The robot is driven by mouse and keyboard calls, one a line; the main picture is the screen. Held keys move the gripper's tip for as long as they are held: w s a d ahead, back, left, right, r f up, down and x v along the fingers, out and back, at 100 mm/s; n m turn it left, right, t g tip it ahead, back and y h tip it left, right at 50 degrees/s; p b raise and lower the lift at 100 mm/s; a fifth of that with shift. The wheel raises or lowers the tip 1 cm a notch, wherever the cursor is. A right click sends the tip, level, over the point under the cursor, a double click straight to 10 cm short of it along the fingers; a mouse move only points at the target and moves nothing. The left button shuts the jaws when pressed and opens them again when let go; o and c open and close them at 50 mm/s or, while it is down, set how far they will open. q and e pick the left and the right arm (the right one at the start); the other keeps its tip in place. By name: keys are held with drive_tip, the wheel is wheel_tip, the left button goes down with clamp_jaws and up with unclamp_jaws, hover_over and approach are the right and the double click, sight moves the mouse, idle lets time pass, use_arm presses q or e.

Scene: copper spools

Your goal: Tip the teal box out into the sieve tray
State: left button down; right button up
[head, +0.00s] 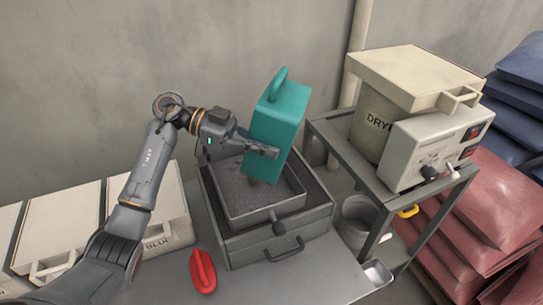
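The teal box (274,132) is a tall box with a loop handle on its top. It is tilted a little and held above the back right part of the sieve tray (295,205). The sieve tray is a square metal tray with dark grey grains over its floor, set on a grey drawer unit. My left gripper (272,152) reaches in from the left, and its finger lies across the teal box's front face. It looks shut on the teal box; the far finger is hidden. The box's lower end is near the grains. My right gripper is not in view.
A red scoop-like object (203,271) lies on the bench (330,272) in front of the tray. Lidded cream bins (62,228) stand at left. A dryer (425,150) sits on a grey stand at right, with a metal bucket (357,218) below. The bench front is mostly clear.

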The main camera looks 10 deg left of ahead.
use_arm(q)
drive_tip(key=a+f+h+b, duration=0.4)
drive_tip(key=h+b, duration=0.1)
drive_tip(key=shift+w+a+f, duration=0.2)
drive_tip(key=shift+a, duration=0.15)
drive_tip(key=shift+a+f+h+b, duration=0.4)
drive_tip(key=shift+a+h+b, duration=0.15)
drive_tip(key=shift+a+h, duration=0.15)
drive_tip(key=shift+w, duration=0.1)
idle(1.5)
